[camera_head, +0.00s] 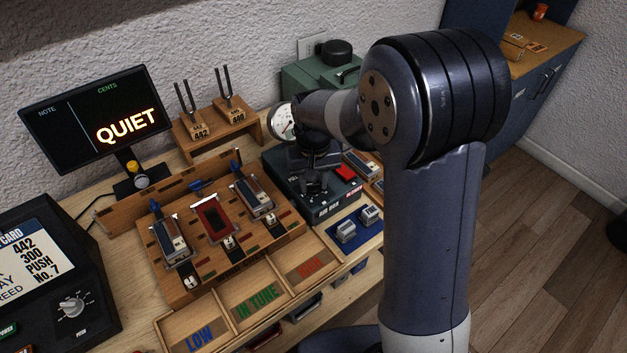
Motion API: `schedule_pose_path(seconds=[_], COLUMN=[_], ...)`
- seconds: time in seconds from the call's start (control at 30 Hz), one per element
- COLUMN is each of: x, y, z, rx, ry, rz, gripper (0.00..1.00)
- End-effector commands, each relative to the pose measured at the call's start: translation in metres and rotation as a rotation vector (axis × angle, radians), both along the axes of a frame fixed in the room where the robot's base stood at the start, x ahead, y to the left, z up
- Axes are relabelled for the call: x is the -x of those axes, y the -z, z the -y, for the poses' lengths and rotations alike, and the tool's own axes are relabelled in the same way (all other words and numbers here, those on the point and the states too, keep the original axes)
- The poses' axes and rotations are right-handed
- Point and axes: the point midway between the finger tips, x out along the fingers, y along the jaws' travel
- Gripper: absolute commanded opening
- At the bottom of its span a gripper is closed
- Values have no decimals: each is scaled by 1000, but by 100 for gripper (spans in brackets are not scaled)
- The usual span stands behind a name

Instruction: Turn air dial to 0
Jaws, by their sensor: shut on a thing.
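The dark teal air box (337,208) stands on the bench right of the wooden reed rack, with a red button (345,172) on its top. A round white gauge (284,122) stands behind it, partly covered by my arm. My gripper (316,189) points down at the top of the air box and is shut on the air dial there. The dial is mostly hidden by the fingers, and its pointer and numbers cannot be read.
Left of the gripper, the wooden rack (180,283) holds several reed plates. Sorting trays (283,308) lie in front. A tuning-fork stand (186,140) and green compressor (300,82) are behind. A screen (97,120) reads QUIET. A black card machine (100,320) stands left.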

Motion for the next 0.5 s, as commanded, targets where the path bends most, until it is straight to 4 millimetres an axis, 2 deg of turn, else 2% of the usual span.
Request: schedule_pose_path(seconds=[0.5], x=[0], y=[-1], z=[0], rx=[0], ry=[-489], rz=[2], gripper=[10])
